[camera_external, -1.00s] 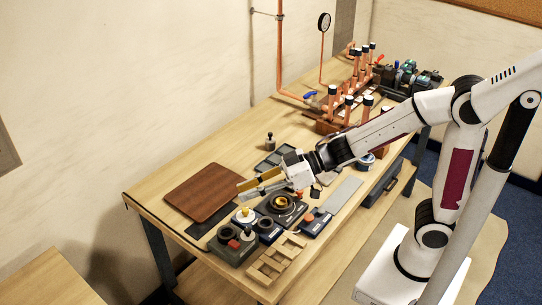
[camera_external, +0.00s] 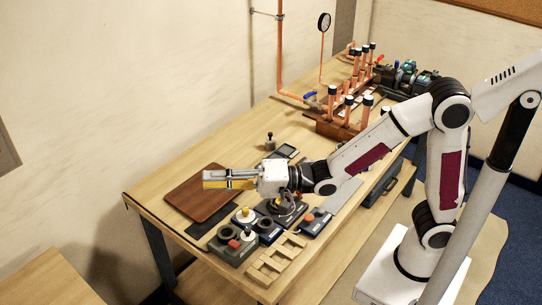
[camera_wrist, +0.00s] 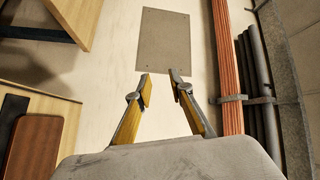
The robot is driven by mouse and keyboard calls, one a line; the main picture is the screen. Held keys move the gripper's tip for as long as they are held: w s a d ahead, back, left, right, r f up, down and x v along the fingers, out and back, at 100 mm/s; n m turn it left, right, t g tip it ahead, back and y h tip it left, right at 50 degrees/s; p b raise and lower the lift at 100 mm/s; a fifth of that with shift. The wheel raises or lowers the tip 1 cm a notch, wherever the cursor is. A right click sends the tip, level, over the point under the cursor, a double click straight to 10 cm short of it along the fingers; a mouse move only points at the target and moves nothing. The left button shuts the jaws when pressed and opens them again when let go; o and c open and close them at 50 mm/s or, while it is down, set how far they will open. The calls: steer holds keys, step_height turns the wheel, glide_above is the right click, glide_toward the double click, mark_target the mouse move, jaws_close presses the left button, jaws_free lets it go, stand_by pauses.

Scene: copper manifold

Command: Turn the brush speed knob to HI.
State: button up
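My gripper (camera_external: 208,179) is held level above the table, pointing left over a brown board. In the wrist view its two yellow-sided fingers (camera_wrist: 160,78) are apart with nothing between them. Below and in front of it stand several dark control boxes with knobs. One has a red and a pale knob (camera_external: 234,245), one has a yellow-topped knob (camera_external: 245,213), and one has a red button (camera_external: 309,217). Another box (camera_external: 287,216) is partly hidden behind my arm. I cannot tell which knob is the brush speed knob, and no HI mark is readable.
The brown board (camera_external: 197,205) lies at the left of the table (camera_external: 160,212), and a wooden rack (camera_external: 275,259) at the front edge. Copper pipework (camera_external: 345,103) stands at the back. The wrist view faces a wall with a plate (camera_wrist: 166,38) and pipes (camera_wrist: 228,70).

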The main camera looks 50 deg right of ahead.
steer(key=s+d+f+m+t+h, duration=0.1)
steer(key=s+d+f+m+h, duration=0.15)
steer(key=m+h, duration=0.6)
steer(key=s+d+f+m+t+h, duration=0.2)
steer(key=s+f+m+h, duration=0.15)
steer(key=m, duration=1.05)
steer(key=s+d+f+m+t+h, duration=0.15)
steer(key=f+m+h, duration=0.25)
steer(key=m+h, duration=0.55)
steer(key=m+y, duration=0.3)
glide_toward(250, 230)
steer(key=w, duration=0.3)
steer(key=shift+w+d+r+g+h, duration=0.15)
steer(key=shift+d+g+h, duration=0.1)
steer(key=shift+d+g, duration=0.1)
steer(key=shift+w, duration=0.1)
steer(key=shift+x, duration=3.8)
